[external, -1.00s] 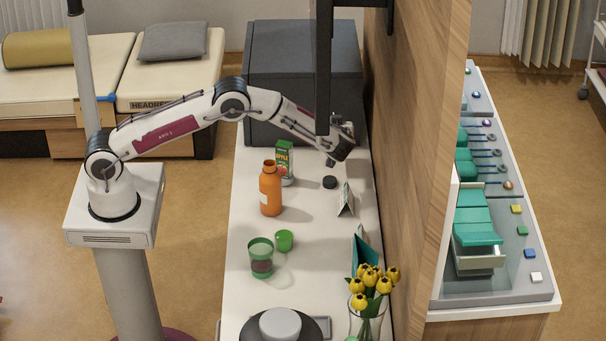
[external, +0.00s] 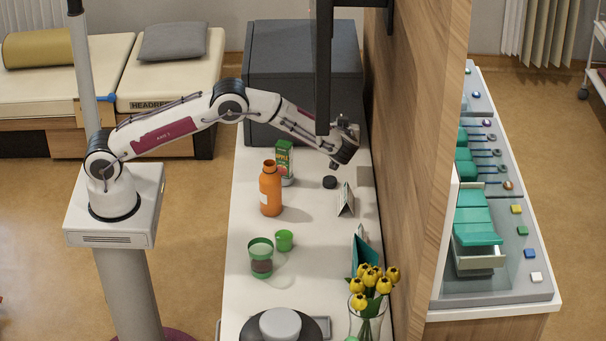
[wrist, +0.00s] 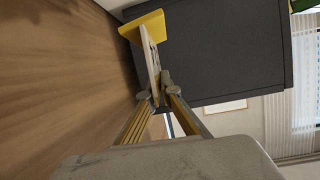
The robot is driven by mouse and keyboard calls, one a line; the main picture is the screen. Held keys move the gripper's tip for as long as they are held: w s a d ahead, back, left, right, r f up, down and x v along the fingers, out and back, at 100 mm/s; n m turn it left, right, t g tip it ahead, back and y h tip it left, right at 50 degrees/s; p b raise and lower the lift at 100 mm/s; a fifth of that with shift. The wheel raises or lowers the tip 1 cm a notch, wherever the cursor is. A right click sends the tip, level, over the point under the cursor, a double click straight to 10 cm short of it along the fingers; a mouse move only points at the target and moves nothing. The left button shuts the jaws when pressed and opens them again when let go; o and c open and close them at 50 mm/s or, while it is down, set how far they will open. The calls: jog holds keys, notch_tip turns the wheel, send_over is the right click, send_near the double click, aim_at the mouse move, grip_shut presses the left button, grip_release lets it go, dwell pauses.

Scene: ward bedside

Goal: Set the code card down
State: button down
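In the wrist view, a thin white and yellow card (wrist: 149,55) stands out from between the two fingertips of my gripper (wrist: 157,97). The fingers are close together with the card's near edge between them, so my gripper looks shut on it. In the external view, my gripper (external: 344,150) is above the back right of the white counter (external: 308,240), close to the wooden partition. A pale flat patch (external: 363,175) shows just below and right of it; I cannot tell if this is the card. The fingertips are too small there to read.
A dark grey cabinet (external: 303,75) stands behind my gripper, with the wooden partition (external: 415,130) to the right. Near below are a black disc (external: 329,182), a folded card (external: 345,200), an orange bottle (external: 270,190) and a green carton (external: 285,160). Yellow tulips (external: 370,285) stand in front.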

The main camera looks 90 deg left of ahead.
jog(key=s+d+r+m+t+h, duration=0.1)
jog(key=d+r+m+t, duration=0.15)
jog(key=d, duration=0.55)
jog(key=s+d+r+m+t, duration=0.1)
jog(key=d+m+t, duration=0.2)
jog(key=d, duration=0.5)
jog(key=s+d+f+m+t+h, duration=0.2)
jog(key=s+d+f+m+t, duration=0.1)
jog(key=s+d+f+m, duration=0.1)
jog(key=s+d+f, duration=0.1)
jog(key=s+d, duration=0.1)
jog(key=shift+s+d+h, duration=0.25)
jog(key=shift+s+h, duration=0.05)
jog(key=shift+f, duration=0.25)
jog(key=shift+f, duration=2.8)
jog(key=shift+f, duration=2.05)
